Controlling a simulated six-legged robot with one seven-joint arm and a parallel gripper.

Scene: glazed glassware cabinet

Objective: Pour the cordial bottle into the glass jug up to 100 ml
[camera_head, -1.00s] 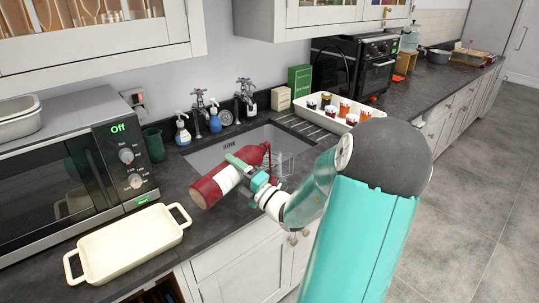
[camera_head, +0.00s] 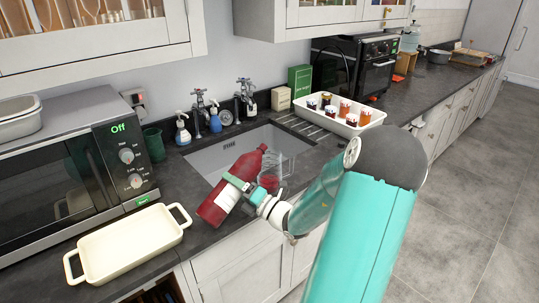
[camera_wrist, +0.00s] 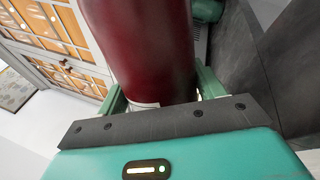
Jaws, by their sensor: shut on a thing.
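The cordial bottle (camera_head: 221,203) is dark red with a pale label. My gripper (camera_head: 241,186) is shut around its body and holds it tilted over the front edge of the sink, its neck pointing up and right. In the wrist view the red bottle (camera_wrist: 145,45) fills the space between the fingers; its mouth is out of sight there. The clear glass jug (camera_head: 282,167) is just right of the bottle's neck, at the sink, and partly overlapped by the bottle. Red shows low in the jug area; the exact level cannot be read.
A cream baking dish (camera_head: 130,243) and a microwave (camera_head: 75,160) stand at left. Soap bottles (camera_head: 183,130) and taps stand behind the sink (camera_head: 215,157). A white tray (camera_head: 345,126) with several small jars is at right.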

